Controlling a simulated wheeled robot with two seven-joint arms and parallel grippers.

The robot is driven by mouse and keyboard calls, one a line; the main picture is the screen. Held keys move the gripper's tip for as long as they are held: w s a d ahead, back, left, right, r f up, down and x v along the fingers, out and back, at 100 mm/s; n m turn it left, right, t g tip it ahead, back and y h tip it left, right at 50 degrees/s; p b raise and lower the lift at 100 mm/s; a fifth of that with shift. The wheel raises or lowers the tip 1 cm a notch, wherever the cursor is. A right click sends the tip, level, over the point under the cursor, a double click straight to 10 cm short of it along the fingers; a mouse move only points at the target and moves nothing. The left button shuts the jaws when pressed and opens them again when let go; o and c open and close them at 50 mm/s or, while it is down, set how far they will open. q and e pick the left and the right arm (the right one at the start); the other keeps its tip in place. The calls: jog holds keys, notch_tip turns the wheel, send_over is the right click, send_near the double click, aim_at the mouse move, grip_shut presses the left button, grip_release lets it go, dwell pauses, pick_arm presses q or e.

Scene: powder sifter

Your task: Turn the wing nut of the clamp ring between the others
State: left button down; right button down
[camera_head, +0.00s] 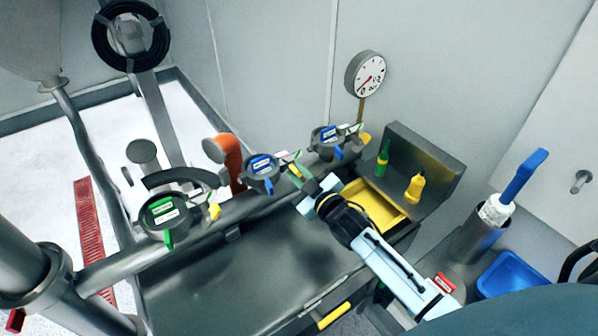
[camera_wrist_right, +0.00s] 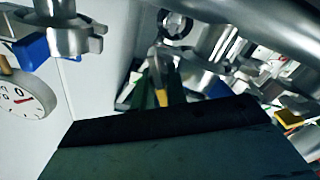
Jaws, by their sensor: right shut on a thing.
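Three clamp rings sit in a row along a grey pipe. The middle clamp ring (camera_head: 263,173) has a blue handle and label, and a yellow wing nut (camera_head: 294,171) on its right side. My right gripper (camera_head: 299,177) reaches in from the lower right and is shut on this wing nut. In the right wrist view, the gripper's green fingers (camera_wrist_right: 161,92) close around a yellow piece (camera_wrist_right: 157,62); the fingers hide part of it. The left clamp ring (camera_head: 165,213) has a green handle, the right clamp ring (camera_head: 326,140) a blue one. My left gripper is out of view.
A yellow tray (camera_head: 385,209) and two bottles, green (camera_head: 382,164) and yellow (camera_head: 414,187), stand right of the gripper. A round gauge (camera_head: 365,75) rises behind the right clamp. An orange elbow (camera_head: 233,160) stands behind the pipe. The dark metal tabletop (camera_head: 235,275) in front is clear.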

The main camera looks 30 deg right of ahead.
jog(key=shift+n, duration=1.2)
jog(key=c, duration=1.5)
grip_release()
jog(key=shift+c, duration=0.2)
jog(key=s+d+b, duration=0.1)
jog(key=s, duration=1.2)
jog(key=shift+s+d, duration=0.15)
jog(key=shift+d, duration=0.25)
jog(key=shift+f, duration=0.1)
